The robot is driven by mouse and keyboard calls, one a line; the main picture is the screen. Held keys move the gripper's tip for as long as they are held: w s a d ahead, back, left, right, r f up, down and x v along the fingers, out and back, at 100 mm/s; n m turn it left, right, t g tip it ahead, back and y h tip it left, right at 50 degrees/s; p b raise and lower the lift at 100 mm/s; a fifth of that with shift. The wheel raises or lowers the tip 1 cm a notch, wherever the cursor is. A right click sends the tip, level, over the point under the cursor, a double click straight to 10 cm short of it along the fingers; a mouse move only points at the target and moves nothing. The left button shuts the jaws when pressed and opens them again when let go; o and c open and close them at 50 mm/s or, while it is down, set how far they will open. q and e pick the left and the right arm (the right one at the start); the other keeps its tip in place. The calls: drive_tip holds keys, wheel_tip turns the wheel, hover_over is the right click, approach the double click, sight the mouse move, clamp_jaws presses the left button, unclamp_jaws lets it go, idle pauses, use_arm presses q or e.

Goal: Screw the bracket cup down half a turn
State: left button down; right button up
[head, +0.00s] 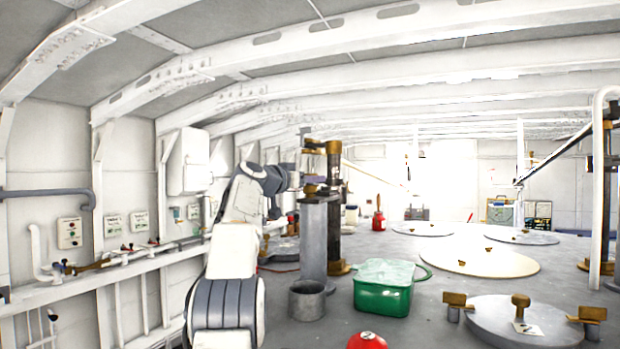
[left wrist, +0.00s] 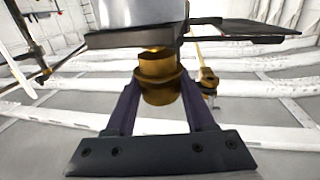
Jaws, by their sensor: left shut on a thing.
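The bracket cup (left wrist: 158,70) is a brass cylinder. In the left wrist view it sits between the two dark fingers of my left gripper (left wrist: 160,90), which are shut on it. A grey plate lies across the top of that view and hides part of the cup. In the head view my left gripper (head: 306,181) reaches in from the left to the brass fittings at the top of a grey post (head: 314,240). The cup is small there, and its thread cannot be made out. My right gripper is not in view.
A grey open can (head: 307,303) and a green tub (head: 383,297) stand near the post. A red ball-like object (head: 367,341) is at the bottom edge. A round hatch (head: 500,330) with brass clamps lies at front right. A wall with pipes (head: 120,258) runs along the left.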

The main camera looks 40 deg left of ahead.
use_arm(q)
drive_tip(key=shift+r+m+h+p, duration=0.1)
drive_tip(key=shift+m+h+p, duration=0.7)
drive_tip(key=shift+h, duration=0.3)
drive_tip(key=shift+c, duration=1.3)
unclamp_jaws()
drive_tip(key=shift+s+f+b, duration=0.2)
drive_tip(key=shift+s+b, duration=0.1)
drive_tip(key=s+a+b, duration=0.1)
drive_tip(key=s+b, duration=0.4)
drive_tip(key=s, duration=0.4)
drive_tip(key=shift+s+r+b, duration=0.15)
drive_tip(key=shift+s+b, duration=0.2)
drive_tip(key=shift+s, duration=0.05)
